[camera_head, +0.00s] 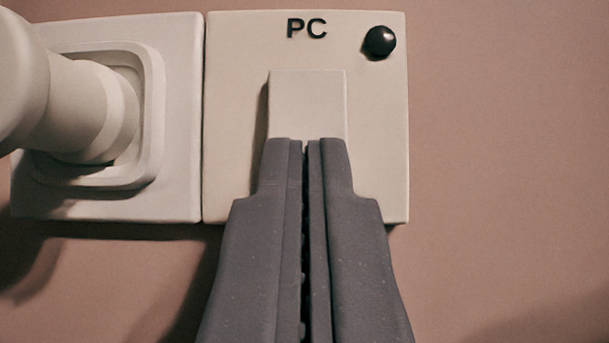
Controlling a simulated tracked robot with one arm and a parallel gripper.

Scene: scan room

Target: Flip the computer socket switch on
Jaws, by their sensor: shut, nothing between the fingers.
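The computer socket switch (307,100) is a cream rocker in the middle of a cream plate (232,130) marked "PC". A small round black indicator (379,42) sits at the plate's upper right and looks dark. My gripper (305,146) is shut and empty, with its grey fingers pointing up the picture. The fingertips overlap the lower part of the rocker and hide it. I cannot tell whether they touch it. The rocker's upper part is in view, with a shadow along its left side.
A second cream socket plate (180,120) adjoins on the left, with a thick cream plug (85,110) standing out from it toward the camera. The pinkish-brown wall (510,150) is bare to the right.

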